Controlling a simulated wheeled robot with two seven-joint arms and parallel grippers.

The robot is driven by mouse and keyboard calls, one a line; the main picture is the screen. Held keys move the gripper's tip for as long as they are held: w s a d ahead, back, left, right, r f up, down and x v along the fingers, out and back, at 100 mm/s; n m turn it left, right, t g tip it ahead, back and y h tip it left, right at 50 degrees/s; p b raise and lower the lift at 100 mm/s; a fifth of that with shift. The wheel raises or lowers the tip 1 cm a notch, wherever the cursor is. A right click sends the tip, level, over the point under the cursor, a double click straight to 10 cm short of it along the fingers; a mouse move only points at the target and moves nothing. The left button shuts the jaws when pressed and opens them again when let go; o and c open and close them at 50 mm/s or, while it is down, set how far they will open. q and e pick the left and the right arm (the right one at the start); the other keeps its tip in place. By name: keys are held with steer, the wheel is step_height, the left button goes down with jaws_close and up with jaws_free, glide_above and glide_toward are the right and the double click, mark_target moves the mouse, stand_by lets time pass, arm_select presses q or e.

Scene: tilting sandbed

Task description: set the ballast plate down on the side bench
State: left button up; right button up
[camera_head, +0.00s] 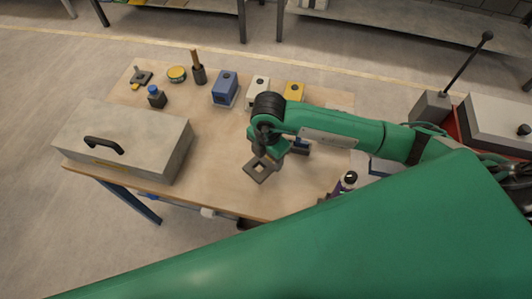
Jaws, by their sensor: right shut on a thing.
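My right gripper (266,153) is over the front half of the wooden side bench (215,180), pointing down. It is shut on a small dark grey square plate with a hole in its middle, which I take for the ballast plate (257,179). The plate shows just below the jaws, near the bench's front edge. I cannot tell whether it touches the bench top or hangs a little above it. The fingertips are partly hidden by the wrist. My left gripper is not in view.
A grey box with a black handle (130,140) covers the bench's left end. A dark bottle (347,182) stands right. Bare wood lies left of the plate. A levered machine (432,106) is far right.

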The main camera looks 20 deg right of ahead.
mark_target(268, 160)
steer(key=shift+s+r, duration=0.2)
steer(key=shift+w+f, duration=0.1)
steer(key=shift+f, duration=0.15)
steer(key=shift+f+b, duration=1.65)
steer(key=shift+f, duration=0.4)
steer(key=shift+f+b, duration=0.3)
steer(key=shift+f, duration=0.15)
steer(key=o, duration=1.4)
steer(key=shift+c, duration=0.2)
steer(key=shift+r, duration=0.1)
